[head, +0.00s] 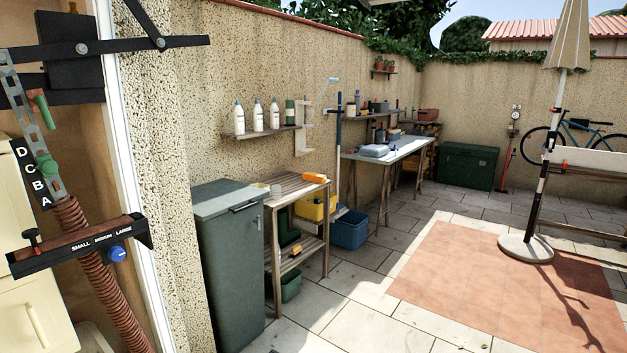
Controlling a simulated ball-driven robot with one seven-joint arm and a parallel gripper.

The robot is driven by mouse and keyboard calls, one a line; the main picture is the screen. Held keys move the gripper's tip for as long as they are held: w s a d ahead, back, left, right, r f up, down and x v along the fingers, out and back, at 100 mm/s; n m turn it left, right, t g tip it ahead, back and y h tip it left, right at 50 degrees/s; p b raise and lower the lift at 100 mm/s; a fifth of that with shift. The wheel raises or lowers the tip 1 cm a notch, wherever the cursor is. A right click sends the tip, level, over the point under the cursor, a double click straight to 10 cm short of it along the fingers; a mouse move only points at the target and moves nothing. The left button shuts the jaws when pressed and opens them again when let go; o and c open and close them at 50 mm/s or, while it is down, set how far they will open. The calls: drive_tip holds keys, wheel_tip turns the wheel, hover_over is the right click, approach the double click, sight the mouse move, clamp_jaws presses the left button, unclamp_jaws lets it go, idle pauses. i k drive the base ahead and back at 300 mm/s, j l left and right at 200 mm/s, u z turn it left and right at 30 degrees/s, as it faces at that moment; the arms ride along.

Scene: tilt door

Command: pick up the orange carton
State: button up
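A small orange block-shaped thing, which looks like the orange carton (314,177), lies on the top of a slatted wooden shelf stand (290,188), near its right end. A smaller orange-yellow item (296,249) sits on the stand's lower shelf; I cannot tell what it is. My gripper is not in view.
A dark green cabinet (232,265) stands directly left of the stand. Yellow (311,208) and blue (349,229) bins are by the stand. A workbench (405,150) is behind. A parasol base (525,248) stands at right. Paving in front is clear. A spring mechanism (85,250) fills the left edge.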

sight(320, 178)
drive_tip(key=i, duration=0.8)
drive_tip(key=i+u, duration=0.1)
drive_tip(key=i, duration=1.5)
drive_tip(key=i+l+u, duration=0.1)
drive_tip(key=i, duration=0.75)
drive_tip(key=i+l, duration=0.1)
drive_tip(key=i, duration=0.7)
drive_tip(key=i+l, duration=0.1)
drive_tip(key=i, duration=0.7)
drive_tip(key=j+u, duration=0.05)
